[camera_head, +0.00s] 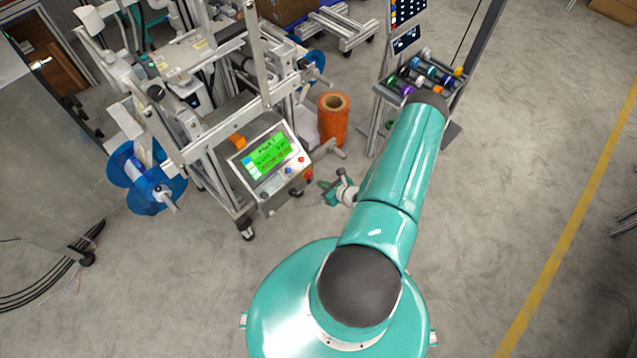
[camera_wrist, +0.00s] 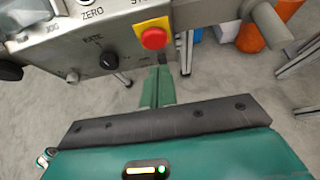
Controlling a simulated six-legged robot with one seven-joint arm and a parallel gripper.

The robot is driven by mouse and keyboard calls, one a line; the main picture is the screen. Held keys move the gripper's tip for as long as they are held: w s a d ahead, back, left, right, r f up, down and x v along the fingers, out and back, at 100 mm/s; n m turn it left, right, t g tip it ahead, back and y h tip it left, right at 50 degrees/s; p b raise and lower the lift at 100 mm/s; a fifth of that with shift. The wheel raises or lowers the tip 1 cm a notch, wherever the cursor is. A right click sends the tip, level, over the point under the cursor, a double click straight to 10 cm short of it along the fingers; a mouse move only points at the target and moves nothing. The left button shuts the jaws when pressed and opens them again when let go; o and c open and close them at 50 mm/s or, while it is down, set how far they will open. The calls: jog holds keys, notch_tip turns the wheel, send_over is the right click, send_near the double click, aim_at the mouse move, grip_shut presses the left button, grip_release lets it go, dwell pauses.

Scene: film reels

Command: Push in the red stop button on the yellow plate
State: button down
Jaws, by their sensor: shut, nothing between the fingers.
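The red stop button (camera_wrist: 154,39) sits on a yellow plate (camera_wrist: 139,28) on the grey control box (camera_wrist: 115,40) in the wrist view. In the head view the red button (camera_head: 309,174) is a small spot at the lower right corner of the control box. My gripper (camera_wrist: 160,72) is shut and empty, its green fingertips just below the button in the wrist view. I cannot tell whether the tips touch the box. In the head view my gripper (camera_head: 325,188) is right beside the box's lower right corner.
A black rate knob (camera_wrist: 108,60) is left of the button. The box carries a green lit screen (camera_head: 268,155). An orange roll (camera_head: 333,120) stands behind it, and a rack of coloured cylinders (camera_head: 425,73) is beyond my arm.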

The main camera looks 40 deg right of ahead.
jog(key=v, duration=1)
jog(key=shift+d, duration=0.1)
